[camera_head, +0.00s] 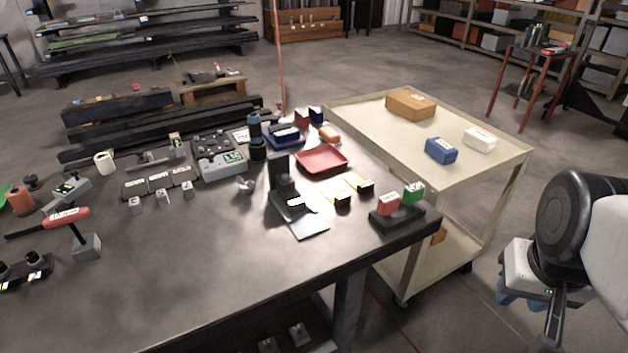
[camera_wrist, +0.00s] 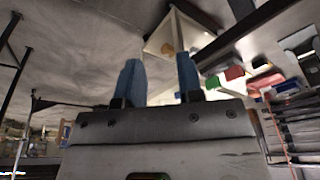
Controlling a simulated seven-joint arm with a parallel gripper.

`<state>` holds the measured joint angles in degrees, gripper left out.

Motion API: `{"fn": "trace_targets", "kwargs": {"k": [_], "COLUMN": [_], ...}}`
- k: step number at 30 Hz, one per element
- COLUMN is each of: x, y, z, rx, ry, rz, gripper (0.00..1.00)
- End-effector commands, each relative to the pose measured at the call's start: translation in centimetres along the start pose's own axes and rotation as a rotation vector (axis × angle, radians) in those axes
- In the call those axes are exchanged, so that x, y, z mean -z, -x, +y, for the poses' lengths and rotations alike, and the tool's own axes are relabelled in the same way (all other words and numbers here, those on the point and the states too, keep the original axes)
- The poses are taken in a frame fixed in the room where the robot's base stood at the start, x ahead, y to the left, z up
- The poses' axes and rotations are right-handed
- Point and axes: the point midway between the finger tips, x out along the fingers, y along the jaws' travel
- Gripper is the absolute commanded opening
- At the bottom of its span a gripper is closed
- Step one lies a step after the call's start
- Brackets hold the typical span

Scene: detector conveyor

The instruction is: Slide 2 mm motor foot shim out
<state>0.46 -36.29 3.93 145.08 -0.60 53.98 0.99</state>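A black upright motor-like block (camera_head: 283,182) stands on the dark workbench (camera_head: 200,285), right of the middle. A thin grey plate (camera_head: 309,226) sticks out from its base toward the front edge; it looks like the shim, but its thickness is too small to tell. A small white tab (camera_head: 296,202) shows just above the plate. My gripper (camera_head: 520,303) is off the bench at the far right, well away from the plate. In the wrist view my gripper (camera_wrist: 158,78) has two blue fingers apart with nothing between them. The plate cannot be made out in the wrist view.
Yellow-and-black blocks (camera_head: 350,192) and a black stand with red and green blocks (camera_head: 400,210) are right of the plate. A red tray (camera_head: 322,161) lies behind. A cream cart (camera_head: 465,175) stands beyond the bench's right side. Bench space in front of the plate is clear.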

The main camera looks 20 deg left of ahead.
Motion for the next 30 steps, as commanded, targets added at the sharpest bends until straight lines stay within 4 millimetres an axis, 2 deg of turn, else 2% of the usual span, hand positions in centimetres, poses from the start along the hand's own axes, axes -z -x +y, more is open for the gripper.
{"fn": "trace_targets", "kwargs": {"k": [2, 8, 13, 17, 23, 30], "x": [0.0, 0.5, 2.1, 4.3, 8.2, 12.1], "y": [0.0, -0.1, -0.7, -1.5, -3.4, -6.3], "z": [0.0, -0.3, -1.5, -3.3, -7.3, -13.2], "rx": [0.000, 0.003, 0.014, 0.027, 0.054, 0.085], "ry": [0.000, 0.012, 0.057, 0.118, 0.232, 0.372], "rz": [0.000, -0.001, -0.008, -0.013, -0.022, -0.032], "gripper": [0.31, 0.00, 0.00, 0.00, 0.00, 0.00]}}
